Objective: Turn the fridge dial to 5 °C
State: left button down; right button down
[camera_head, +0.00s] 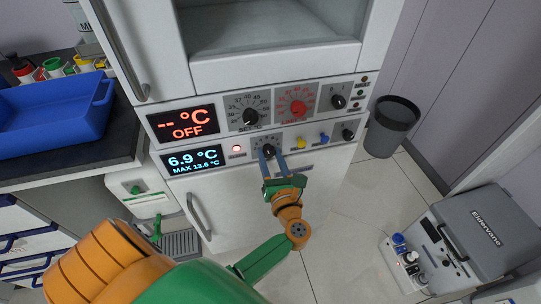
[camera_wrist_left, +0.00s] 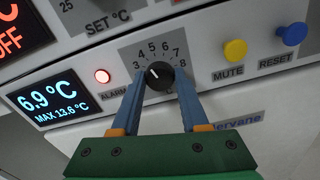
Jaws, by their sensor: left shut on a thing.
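The fridge dial (camera_wrist_left: 158,77) is a round black knob on a grey scale plate marked 3 to 8. Its white pointer mark leans up and left, around the 4 to 5 side; the exact value is hard to read. In the head view the dial (camera_head: 268,151) sits on the lower control strip. My left gripper (camera_head: 273,158) has its two blue fingers shut on the dial, one on each side; it fills the lower wrist view (camera_wrist_left: 157,95). The lower display (camera_head: 194,160) reads 6.9 °C, MAX 13.6 °C. My right gripper is not in view.
A lit red alarm lamp (camera_wrist_left: 103,76) is left of the dial; yellow MUTE (camera_wrist_left: 236,50) and blue RESET (camera_wrist_left: 292,34) buttons are right. Above are a black dial (camera_head: 250,115), a red dial (camera_head: 298,108) and an OFF display (camera_head: 183,123). A bin (camera_head: 391,126) stands right.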

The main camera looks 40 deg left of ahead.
pick_arm(q)
jog(key=shift+m, duration=1.5)
jog(key=shift+m+p, duration=0.3)
jog(key=shift+c, duration=2.1)
grip_release()
